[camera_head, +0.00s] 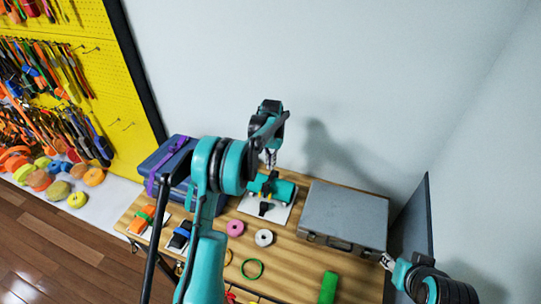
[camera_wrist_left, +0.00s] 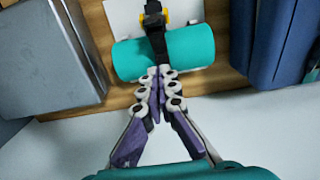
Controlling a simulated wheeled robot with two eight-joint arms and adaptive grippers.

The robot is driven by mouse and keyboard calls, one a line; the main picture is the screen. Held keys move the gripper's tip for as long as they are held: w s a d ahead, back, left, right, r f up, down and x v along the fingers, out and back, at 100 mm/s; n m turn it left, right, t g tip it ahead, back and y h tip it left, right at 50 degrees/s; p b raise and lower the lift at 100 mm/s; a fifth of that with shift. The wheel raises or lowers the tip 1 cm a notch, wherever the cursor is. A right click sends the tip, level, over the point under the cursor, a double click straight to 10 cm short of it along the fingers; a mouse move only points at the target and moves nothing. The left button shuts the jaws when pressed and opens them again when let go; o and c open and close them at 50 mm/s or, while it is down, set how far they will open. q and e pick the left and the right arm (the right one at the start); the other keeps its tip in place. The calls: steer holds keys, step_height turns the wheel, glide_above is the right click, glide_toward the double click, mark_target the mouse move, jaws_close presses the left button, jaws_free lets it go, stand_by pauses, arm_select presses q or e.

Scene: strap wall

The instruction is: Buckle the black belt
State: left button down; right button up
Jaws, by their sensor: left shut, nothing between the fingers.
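A teal roll (camera_head: 283,190) lies on a white board on the table; it also shows in the left wrist view (camera_wrist_left: 190,46). The black belt (camera_wrist_left: 156,42) runs across the roll, with yellow parts on either side of it near the top of the left wrist view. In the head view part of the belt (camera_head: 265,208) lies on the board in front of the roll. My left gripper (camera_head: 270,160) is shut and empty, its fingertips (camera_wrist_left: 160,72) at the roll's edge by the belt; contact is unclear. The buckle's state is unclear. My right gripper (camera_head: 388,262) is at lower right, its jaws too small to read.
A grey case (camera_head: 345,214) stands right of the board, and a blue box with a purple strap (camera_head: 168,160) stands left. Pink (camera_head: 235,228) and white (camera_head: 264,238) rolls, a green ring (camera_head: 252,268) and a green cylinder (camera_head: 328,287) lie in front. A dark panel (camera_head: 411,225) edges the right.

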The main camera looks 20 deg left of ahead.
arm_select(q)
step_height(320, 180, down, 2)
steer(key=shift+f, duration=0.1)
steer(key=s, duration=0.3)
steer(key=shift+s+f, duration=0.1)
steer(key=shift+f, duration=0.25)
steer(key=shift+s, duration=0.45)
steer(key=shift+w+f, duration=0.1)
steer(key=s+f+t+b, duration=0.2)
steer(key=s+f+b, duration=0.3)
steer(key=s+b, duration=0.1)
steer(key=shift+f+t+b, duration=0.3)
steer(key=shift+t, duration=0.1)
steer(key=shift+d, duration=0.1)
